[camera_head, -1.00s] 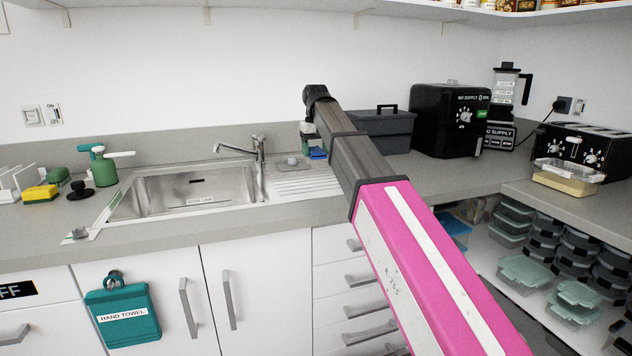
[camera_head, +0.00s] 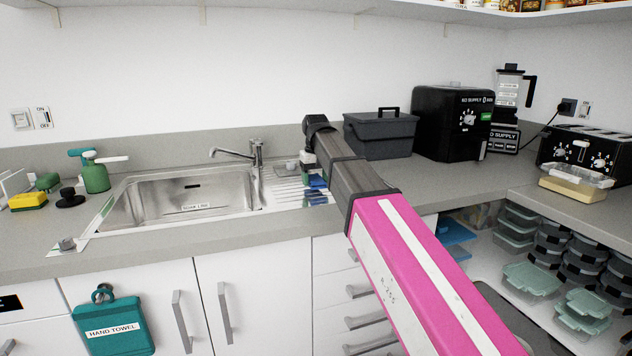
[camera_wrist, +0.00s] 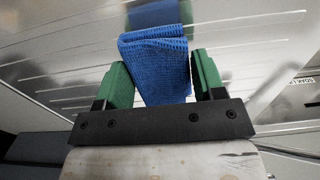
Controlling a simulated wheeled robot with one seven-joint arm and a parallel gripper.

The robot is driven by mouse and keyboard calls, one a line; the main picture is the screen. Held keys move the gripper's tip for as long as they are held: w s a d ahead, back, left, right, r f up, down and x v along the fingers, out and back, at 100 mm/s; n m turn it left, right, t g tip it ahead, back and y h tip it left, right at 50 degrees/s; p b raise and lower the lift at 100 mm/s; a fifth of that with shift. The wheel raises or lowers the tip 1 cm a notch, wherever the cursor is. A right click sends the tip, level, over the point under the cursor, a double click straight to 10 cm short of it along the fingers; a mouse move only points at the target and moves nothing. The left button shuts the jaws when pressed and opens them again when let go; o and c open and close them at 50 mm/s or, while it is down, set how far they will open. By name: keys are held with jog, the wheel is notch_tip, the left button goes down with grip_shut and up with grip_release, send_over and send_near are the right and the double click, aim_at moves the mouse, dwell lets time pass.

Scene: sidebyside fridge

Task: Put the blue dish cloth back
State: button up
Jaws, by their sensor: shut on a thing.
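The blue dish cloth (camera_head: 318,182) hangs folded from my gripper (camera_head: 309,170), low over the ribbed steel drainboard (camera_head: 281,190) to the right of the sink. In the wrist view the cloth (camera_wrist: 158,68) sits between the two green fingers of my gripper (camera_wrist: 154,75), which is shut on it. A blue and green mirror image shows in the steel just beyond it. I cannot tell whether the cloth's lower edge touches the drainboard. My arm hides part of the counter to the right of the drainboard.
The sink basin (camera_head: 190,201) and tap (camera_head: 255,152) are to the left. A grey bin (camera_head: 380,137) and a black appliance (camera_head: 452,123) stand behind and right of my arm. A teal hand towel (camera_head: 113,325) hangs on the cabinet front.

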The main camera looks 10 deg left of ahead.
jog(key=shift+f, duration=0.7)
jog(key=shift+f, duration=0.2)
jog(key=o, duration=0.8)
jog(key=shift+o, duration=0.2)
